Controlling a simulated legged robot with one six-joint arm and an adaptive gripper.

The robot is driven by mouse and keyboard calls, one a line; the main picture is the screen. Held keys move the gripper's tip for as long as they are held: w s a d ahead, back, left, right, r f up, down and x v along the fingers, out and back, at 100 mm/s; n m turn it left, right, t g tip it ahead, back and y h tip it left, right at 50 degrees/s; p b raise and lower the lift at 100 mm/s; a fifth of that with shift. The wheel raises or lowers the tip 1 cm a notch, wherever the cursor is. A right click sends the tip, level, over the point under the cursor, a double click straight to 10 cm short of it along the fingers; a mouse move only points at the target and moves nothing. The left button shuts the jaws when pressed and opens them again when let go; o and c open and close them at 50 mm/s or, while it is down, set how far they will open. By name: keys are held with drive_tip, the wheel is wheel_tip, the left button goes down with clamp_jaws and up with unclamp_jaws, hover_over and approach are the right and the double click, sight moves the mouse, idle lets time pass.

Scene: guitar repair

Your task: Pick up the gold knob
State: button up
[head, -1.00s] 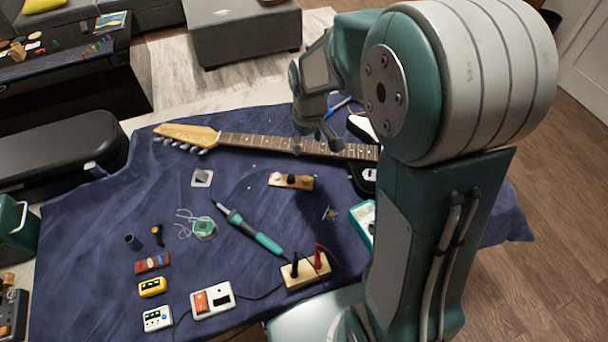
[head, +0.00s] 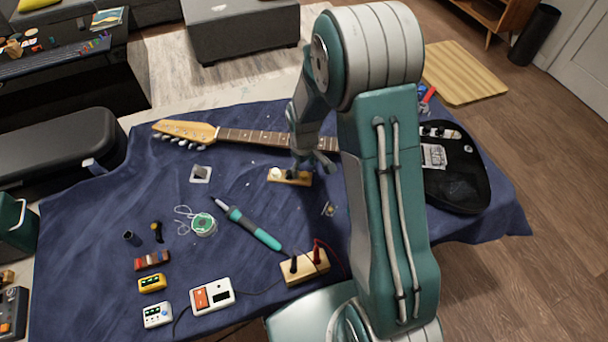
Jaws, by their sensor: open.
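A small wooden block (head: 273,182) carrying knobs lies on the blue cloth, just below the guitar neck. A pale cream or gold-toned knob (head: 277,173) stands at its left end. A dark knob is beside it, and the right end is partly covered by my gripper. I cannot tell for sure which knob is the gold one. My gripper (head: 312,166) is open, pointing down over the right part of the block. I cannot tell whether it touches anything.
The guitar neck (head: 248,136) runs behind the block. A soldering iron (head: 250,228), green wire spool (head: 204,224) and small metal part (head: 329,209) lie in front.

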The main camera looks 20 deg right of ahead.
sight(304, 176)
wheel_tip(304, 176, down, 3)
drive_tip(key=shift+r, duration=0.15)
drive_tip(key=c, duration=0.8)
drive_tip(key=shift+r, duration=0.1)
